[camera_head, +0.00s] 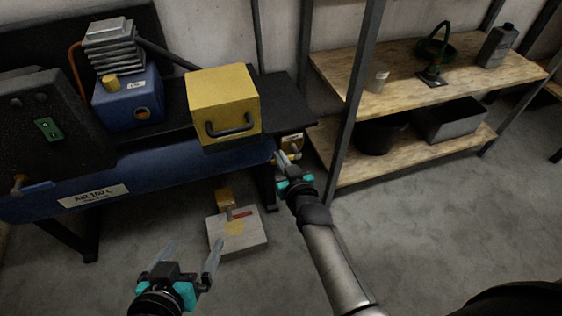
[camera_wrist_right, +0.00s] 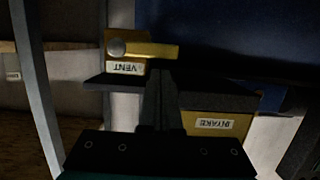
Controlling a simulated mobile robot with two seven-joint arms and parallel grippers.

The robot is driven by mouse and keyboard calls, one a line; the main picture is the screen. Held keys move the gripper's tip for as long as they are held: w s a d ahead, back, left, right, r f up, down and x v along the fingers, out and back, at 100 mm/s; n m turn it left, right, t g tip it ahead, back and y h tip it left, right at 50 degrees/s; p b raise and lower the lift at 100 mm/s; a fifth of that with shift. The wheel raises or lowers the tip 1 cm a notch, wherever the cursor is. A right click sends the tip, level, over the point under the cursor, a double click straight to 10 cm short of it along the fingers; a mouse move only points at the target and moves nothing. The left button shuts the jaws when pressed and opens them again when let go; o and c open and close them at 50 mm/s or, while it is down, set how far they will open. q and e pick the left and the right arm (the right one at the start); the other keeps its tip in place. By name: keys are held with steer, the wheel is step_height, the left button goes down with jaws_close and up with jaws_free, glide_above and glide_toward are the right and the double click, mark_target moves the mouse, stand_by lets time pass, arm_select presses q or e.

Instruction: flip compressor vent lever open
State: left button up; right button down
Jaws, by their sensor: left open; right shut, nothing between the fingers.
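The compressor is a blue tank (camera_head: 140,180) on dark legs with a yellow box on top. In the right wrist view, a brass vent lever (camera_wrist_right: 155,51) lies horizontally, pointing right from a round grey pivot, above a tag reading VENT (camera_wrist_right: 125,68). My right gripper (camera_wrist_right: 160,72) is shut and empty, its fingertips just below the lever; I cannot tell if they touch it. In the head view, the right gripper (camera_head: 283,157) is at the tank's right end and partly covers the small brass fitting (camera_head: 291,145). My left gripper (camera_head: 195,246) is open and empty, low in front.
A second yellow block tagged INTAKE (camera_wrist_right: 214,123) sits below right of the lever. A grey plate with a brass and red fitting (camera_head: 238,235) lies on the floor under the tank. A wooden shelf (camera_head: 400,165) with its dark post (camera_head: 352,100) stands close right. The floor between is clear.

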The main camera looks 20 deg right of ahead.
arm_select(q)
steer(key=shift+w+d+r+t+h, duration=0.1)
steer(key=shift+w+d+t+h, duration=0.05)
steer(key=shift+d+t+h, duration=0.2)
steer(key=shift+d, duration=0.1)
stand_by(0.4)
